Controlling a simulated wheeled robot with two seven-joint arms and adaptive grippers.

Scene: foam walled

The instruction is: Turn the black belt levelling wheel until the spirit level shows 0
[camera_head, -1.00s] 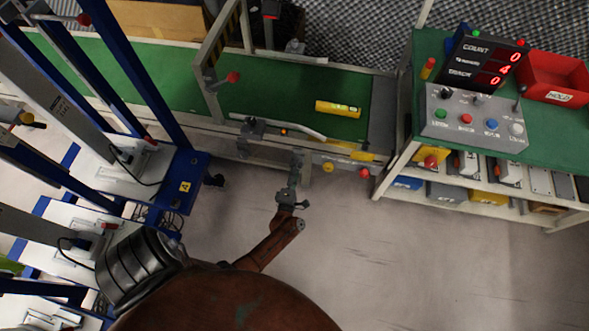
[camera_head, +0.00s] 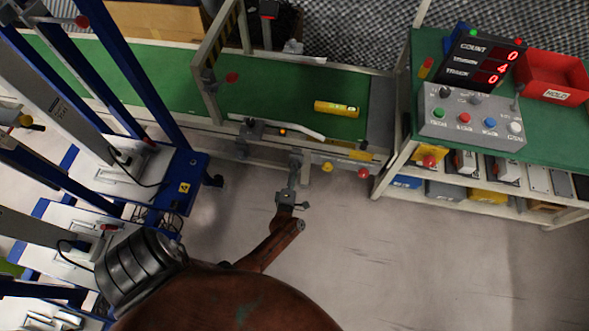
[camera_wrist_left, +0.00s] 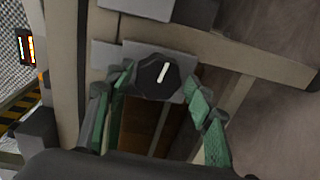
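The black wheel (camera_wrist_left: 157,75) with a white pointer mark shows in the left wrist view, on a grey plate; I cannot pick it out in the head view. My left gripper (camera_head: 296,160) is at the front edge of the belt conveyor. In the left wrist view, the green-padded fingers of my left gripper (camera_wrist_left: 160,88) are apart, one on each side of the wheel. Whether they touch it I cannot tell. A yellow spirit level (camera_head: 336,108) lies on the green belt (camera_head: 270,90); its reading is too small to make out. My right gripper is not in view.
A control box (camera_head: 470,118) with coloured buttons, a red digit display (camera_head: 485,60) and a red bin (camera_head: 550,77) stand on the bench at right. Blue-framed equipment (camera_head: 185,185) stands close at left. The floor (camera_head: 400,260) at lower right is clear.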

